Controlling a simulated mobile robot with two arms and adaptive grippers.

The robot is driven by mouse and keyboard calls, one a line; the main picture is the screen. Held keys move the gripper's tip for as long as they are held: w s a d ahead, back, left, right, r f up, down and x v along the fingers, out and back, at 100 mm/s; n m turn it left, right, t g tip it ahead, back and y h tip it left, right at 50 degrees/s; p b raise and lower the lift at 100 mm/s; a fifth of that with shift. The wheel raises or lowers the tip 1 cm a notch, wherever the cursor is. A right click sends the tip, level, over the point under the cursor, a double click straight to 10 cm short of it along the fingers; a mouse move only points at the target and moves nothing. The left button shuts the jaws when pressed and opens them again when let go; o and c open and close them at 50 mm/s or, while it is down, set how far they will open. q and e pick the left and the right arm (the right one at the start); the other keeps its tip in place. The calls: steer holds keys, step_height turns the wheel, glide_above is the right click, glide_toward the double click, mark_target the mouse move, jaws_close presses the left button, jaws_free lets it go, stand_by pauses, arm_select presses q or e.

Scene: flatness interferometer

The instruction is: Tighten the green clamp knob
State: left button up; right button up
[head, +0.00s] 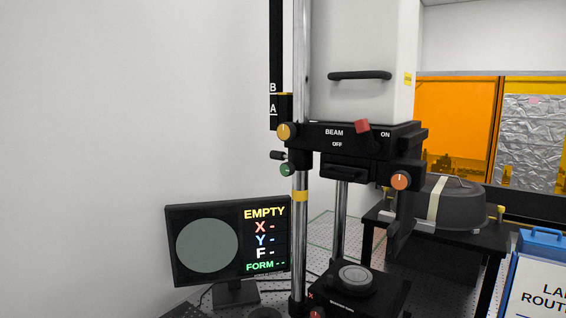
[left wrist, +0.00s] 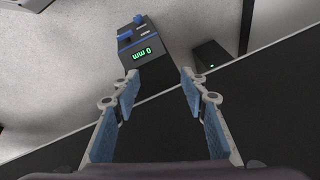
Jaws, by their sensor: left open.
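The green clamp knob (head: 286,170) is a small round knob at the left side of the black carriage (head: 340,136) on the upright column. A short black lever (head: 278,155) sits just above it, and a yellow knob (head: 284,131) is higher up. My left gripper (left wrist: 160,77) shows only in the left wrist view. Its blue-padded fingers are spread with nothing between them. The green knob is not in that view, and no gripper shows in the head view. My right gripper is in neither view.
A monitor (head: 184,280) reading EMPTY stands left of the column (head: 299,225). An orange knob (head: 400,181) and red BEAM switch (head: 362,126) are on the carriage's right. A stage (head: 356,279) lies below. The wrist view shows a device (left wrist: 141,40) reading 0 mm.

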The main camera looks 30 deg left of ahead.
arm_select(q)
step_height(320, 180, up, 17)
steer(key=w+d+m+t+p, duration=0.1)
steer(key=p, duration=0.1)
steer(key=m+t+h, duration=0.2)
steer(key=m+t, duration=0.9)
steer(key=m, duration=1.4)
glide_toward(284, 171)
steer(key=w+d+f, duration=0.2)
steer(key=f, duration=0.5)
steer(key=w+d+f, duration=0.1)
steer(key=w+f, duration=0.2)
steer(key=f, duration=0.3)
steer(key=r+m, duration=0.2)
steer(key=r, duration=0.2)
steer(key=a+r+m+p, duration=0.1)
steer(key=r+m, duration=0.2)
steer(key=r, duration=0.1)
steer(key=a+r+m+t+p, duration=0.1)
steer(key=r+m, duration=0.1)
steer(key=r, duration=0.2)
steer(key=shift+s+a+r+m, duration=0.1)
steer(key=shift+s+a+m, duration=0.2)
steer(key=shift+m, duration=0.1)
steer(key=shift+w, duration=0.25)
steer(key=shift+w+d+p, duration=0.15)
steer(key=shift+w+p, duration=0.45)
steer(key=shift+w, duration=1.55)
